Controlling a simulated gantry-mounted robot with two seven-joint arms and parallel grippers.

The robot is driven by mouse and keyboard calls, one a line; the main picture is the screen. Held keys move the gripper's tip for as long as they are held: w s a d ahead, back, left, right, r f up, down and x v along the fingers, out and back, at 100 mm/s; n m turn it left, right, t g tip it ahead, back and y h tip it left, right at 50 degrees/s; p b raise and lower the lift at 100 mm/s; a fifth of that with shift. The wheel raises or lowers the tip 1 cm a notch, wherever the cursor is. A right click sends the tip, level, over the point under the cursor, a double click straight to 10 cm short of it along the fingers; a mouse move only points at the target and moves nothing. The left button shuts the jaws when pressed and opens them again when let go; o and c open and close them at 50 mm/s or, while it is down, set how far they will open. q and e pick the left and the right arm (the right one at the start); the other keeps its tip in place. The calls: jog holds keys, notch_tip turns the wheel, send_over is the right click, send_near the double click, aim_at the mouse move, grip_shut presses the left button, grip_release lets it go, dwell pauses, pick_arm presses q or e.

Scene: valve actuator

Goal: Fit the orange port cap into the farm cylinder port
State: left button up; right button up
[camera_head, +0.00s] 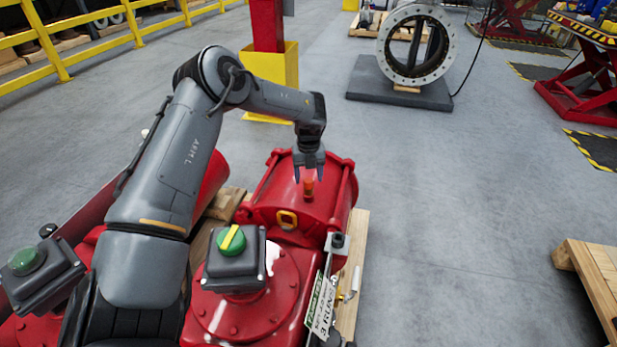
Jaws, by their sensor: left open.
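The orange port cap (308,187) stands on top of the red cylinder (325,212) of the valve actuator, small and upright. My left gripper (309,176) points down directly above the cap, its two fingers apart. The fingertips are close to the cap's top; whether they touch it I cannot tell. The cylinder port itself cannot be made out; the cap or the gripper may hide it. My right gripper is not in view.
A grey box with a green and yellow knob (231,240) rises from the red housing in front of the cylinder. A hanging tag (321,304) is at its right. A red post in a yellow base (270,80) stands behind.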

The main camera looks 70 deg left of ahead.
aim_at(309, 180)
pick_arm(q)
notch_tip(309, 180, up, 9)
jog(key=p, duration=0.4)
